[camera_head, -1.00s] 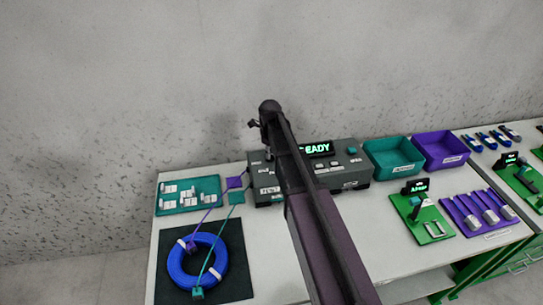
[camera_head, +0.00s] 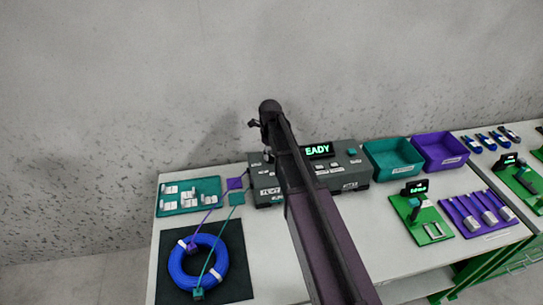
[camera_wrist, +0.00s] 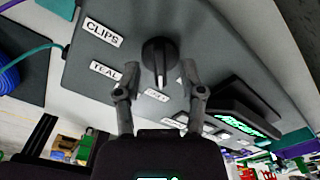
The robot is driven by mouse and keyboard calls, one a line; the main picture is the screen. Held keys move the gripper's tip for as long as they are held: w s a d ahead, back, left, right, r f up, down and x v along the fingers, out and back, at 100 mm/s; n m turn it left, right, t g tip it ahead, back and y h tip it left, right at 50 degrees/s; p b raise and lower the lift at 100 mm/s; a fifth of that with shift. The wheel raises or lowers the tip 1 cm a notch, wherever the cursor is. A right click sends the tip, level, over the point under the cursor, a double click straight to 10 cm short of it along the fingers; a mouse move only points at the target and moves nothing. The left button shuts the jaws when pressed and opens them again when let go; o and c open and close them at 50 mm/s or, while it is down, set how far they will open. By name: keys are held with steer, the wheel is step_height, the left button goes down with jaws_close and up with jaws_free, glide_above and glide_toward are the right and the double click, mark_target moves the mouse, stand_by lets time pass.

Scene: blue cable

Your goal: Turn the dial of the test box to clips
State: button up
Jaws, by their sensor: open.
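The grey test box (camera_head: 342,181) stands at the back of the bench, its lit display reading "EADY" beside my arm. In the wrist view its top panel (camera_wrist: 215,60) carries a black round dial (camera_wrist: 156,48) with a pale pointer line. The pointer faces down toward a small label that I cannot read. The label CLIPS (camera_wrist: 104,32) lies left of the dial, with the label TEAL (camera_wrist: 104,71) below it. My gripper (camera_wrist: 160,70) is open, its fingertips on either side of the dial's lower part. I cannot tell whether they touch it. My arm hides the dial in the head view.
A blue cable coil (camera_head: 176,263) lies on a dark mat, with purple and teal leads running toward the box. A teal tray (camera_head: 163,209) of white parts is at the left. Teal (camera_head: 395,168) and purple (camera_head: 444,165) bins stand right of the box.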

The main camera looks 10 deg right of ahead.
steer(key=shift+r+p, duration=2.9)
steer(key=shift+r, duration=0.25)
steer(key=shift+c, duration=0.4)
steer(key=shift+n, duration=0.4)
